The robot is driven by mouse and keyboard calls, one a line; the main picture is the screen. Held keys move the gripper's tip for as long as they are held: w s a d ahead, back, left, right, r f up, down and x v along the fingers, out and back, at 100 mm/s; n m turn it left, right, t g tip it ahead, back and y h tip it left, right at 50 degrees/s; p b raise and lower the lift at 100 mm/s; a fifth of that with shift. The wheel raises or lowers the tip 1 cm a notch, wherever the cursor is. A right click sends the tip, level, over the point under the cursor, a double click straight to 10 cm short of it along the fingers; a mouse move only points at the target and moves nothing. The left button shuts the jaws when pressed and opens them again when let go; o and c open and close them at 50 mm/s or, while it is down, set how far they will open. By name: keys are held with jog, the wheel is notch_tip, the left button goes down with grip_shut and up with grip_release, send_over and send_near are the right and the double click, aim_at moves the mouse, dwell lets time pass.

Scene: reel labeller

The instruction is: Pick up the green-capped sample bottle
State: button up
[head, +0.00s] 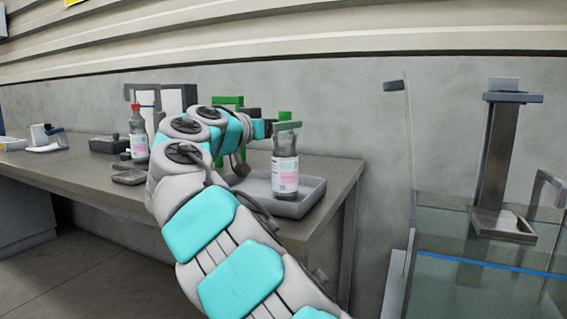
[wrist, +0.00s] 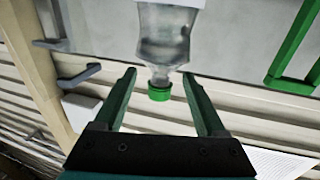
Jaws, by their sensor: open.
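The green-capped sample bottle (head: 285,173) is clear with a white and pink label. It stands upright in a shallow grey tray (head: 313,196) near the bench's right end. My gripper (wrist: 159,76) is open there, with gaps visible on both sides of the cap and neck.
A red-capped bottle (head: 138,140) stands farther left on the bench (head: 75,172), near dark boxes and small items. A green frame (wrist: 292,60) shows at the right of the wrist view. A glass-walled tank (head: 470,265) stands right of the bench, beyond a gap.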

jog(key=x, duration=0.1)
jog(key=p+x, duration=0.1)
jog(key=x, duration=0.2)
jog(key=shift+w+a+r, duration=0.1)
jog(key=shift+r, duration=0.25)
jog(key=shift+w+d, duration=0.3)
jog(key=shift+w, duration=0.1)
jog(key=shift+f, duration=0.1)
grip_shut()
dwell(0.6)
